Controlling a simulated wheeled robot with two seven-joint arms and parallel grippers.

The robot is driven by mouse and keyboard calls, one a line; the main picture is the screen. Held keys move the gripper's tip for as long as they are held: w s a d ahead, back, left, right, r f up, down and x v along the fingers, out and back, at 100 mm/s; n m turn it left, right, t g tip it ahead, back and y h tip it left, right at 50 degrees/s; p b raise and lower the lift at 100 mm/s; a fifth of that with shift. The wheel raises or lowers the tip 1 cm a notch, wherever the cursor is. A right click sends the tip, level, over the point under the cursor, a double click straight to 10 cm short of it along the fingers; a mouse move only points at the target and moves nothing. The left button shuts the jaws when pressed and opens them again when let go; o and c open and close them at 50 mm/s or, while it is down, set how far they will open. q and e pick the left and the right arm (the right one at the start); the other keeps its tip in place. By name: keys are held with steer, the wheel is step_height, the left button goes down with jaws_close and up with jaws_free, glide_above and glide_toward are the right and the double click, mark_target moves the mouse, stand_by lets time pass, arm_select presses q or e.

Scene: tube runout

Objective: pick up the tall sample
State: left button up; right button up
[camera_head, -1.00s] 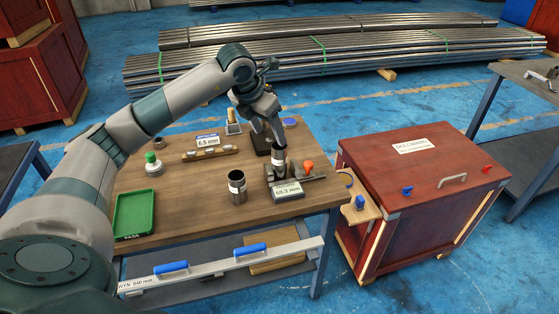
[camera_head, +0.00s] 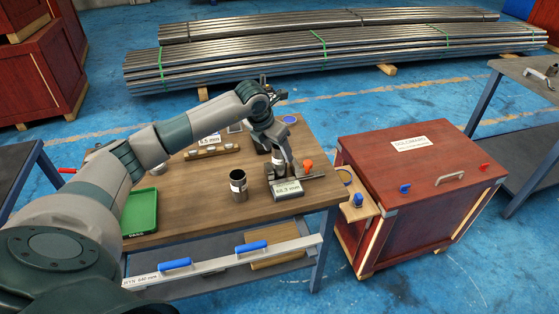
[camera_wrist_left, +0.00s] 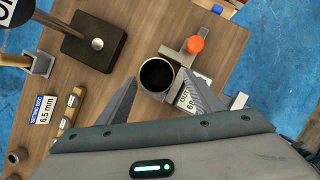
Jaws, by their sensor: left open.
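A dark metal tube sample with a pale label (camera_head: 278,158) stands at the measuring fixture (camera_head: 289,189) with the "68.3 mm" display. In the left wrist view its round open top (camera_wrist_left: 157,75) lies ahead of and between my fingertips. A second open tube with a label band (camera_head: 238,186) stands apart on the table, left of the fixture. I cannot tell for certain which is the tall sample. My left gripper (camera_head: 280,152) is open, at the fixture tube and partly hiding it; it shows in the wrist view (camera_wrist_left: 164,88) with nothing held. My right gripper is not in view.
An orange knob (camera_head: 308,164) sits by the fixture. A wooden block with small pieces (camera_head: 212,150) and a dark stand (camera_wrist_left: 92,42) are nearby. A green tray (camera_head: 140,212) is at the table's left. A red crate (camera_head: 425,190) stands to the right.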

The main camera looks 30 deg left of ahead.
arm_select(q)
steer(key=shift+p+x, duration=1.1)
steer(key=shift+x, duration=1.1)
steer(key=shift+a+f, duration=0.15)
steer(key=shift+f, duration=0.25)
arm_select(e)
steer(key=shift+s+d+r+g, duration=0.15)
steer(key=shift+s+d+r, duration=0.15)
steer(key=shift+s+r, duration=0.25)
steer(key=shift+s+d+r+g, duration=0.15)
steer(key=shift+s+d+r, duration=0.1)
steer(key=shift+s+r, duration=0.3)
arm_select(q)
steer(key=shift+c, duration=0.3)
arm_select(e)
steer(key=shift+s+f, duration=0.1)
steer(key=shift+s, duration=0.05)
arm_select(q)
steer(key=c, duration=1.4)
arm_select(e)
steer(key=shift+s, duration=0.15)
